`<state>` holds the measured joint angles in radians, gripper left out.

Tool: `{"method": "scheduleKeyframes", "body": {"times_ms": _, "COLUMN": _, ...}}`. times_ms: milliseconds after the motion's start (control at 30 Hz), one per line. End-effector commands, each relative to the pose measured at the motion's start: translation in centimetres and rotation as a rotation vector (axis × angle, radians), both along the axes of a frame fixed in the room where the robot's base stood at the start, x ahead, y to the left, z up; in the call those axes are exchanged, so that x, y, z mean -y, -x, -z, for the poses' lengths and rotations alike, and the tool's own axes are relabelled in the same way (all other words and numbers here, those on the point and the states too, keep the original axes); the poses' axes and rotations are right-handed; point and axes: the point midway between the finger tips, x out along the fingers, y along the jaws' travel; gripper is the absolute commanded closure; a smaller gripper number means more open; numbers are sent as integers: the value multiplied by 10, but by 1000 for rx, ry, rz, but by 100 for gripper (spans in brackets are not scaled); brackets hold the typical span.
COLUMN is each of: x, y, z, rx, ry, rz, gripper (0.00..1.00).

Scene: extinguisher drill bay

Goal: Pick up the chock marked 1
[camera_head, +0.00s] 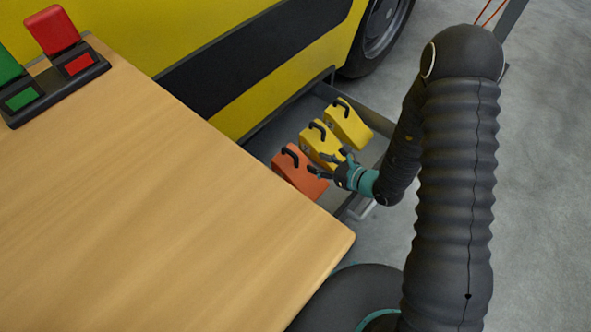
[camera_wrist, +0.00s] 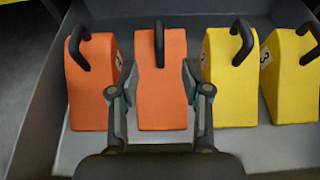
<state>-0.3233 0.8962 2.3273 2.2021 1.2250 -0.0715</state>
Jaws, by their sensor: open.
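My gripper (camera_wrist: 157,72) is open, with its fingers on either side of an orange chock (camera_wrist: 160,95) with a black handle; I cannot tell whether they touch it. No number shows on this chock's visible face. Left of it in the wrist view is another orange chock (camera_wrist: 90,90), with a partly visible mark at its right edge. To the right is a yellow chock (camera_wrist: 230,95) with a small mark I cannot read surely, then a yellow chock (camera_wrist: 290,95) marked apparently 3. In the head view my gripper (camera_head: 328,163) is over the row, by an orange chock (camera_head: 298,182).
The chocks stand in a grey tray (camera_wrist: 35,120) beside a yellow vehicle (camera_head: 140,30). A wooden table (camera_head: 150,190) hides part of the tray in the head view. A black holder (camera_head: 60,85) with red and green pieces is on the table. Open floor (camera_head: 545,170) lies right.

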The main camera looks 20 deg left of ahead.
Motion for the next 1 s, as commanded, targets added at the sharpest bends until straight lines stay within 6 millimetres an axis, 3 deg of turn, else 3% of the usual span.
{"method": "scheduleKeyframes", "body": {"times_ms": 200, "x": -34, "y": -9, "z": 15, "rx": 1, "ry": 0, "rz": -4, "gripper": 52}}
{"method": "scheduleKeyframes", "body": {"times_ms": 533, "x": -53, "y": -15, "z": 26, "rx": -1, "ry": 0, "rz": -2, "gripper": 52}}
{"method": "scheduleKeyframes", "body": {"times_ms": 800, "x": -83, "y": -23, "z": 44, "rx": 1, "ry": 0, "rz": -4, "gripper": 52}}
{"method": "scheduleKeyframes", "body": {"times_ms": 1000, "x": -89, "y": -25, "z": 47, "rx": -1, "ry": -1, "rz": -3, "gripper": 52}}
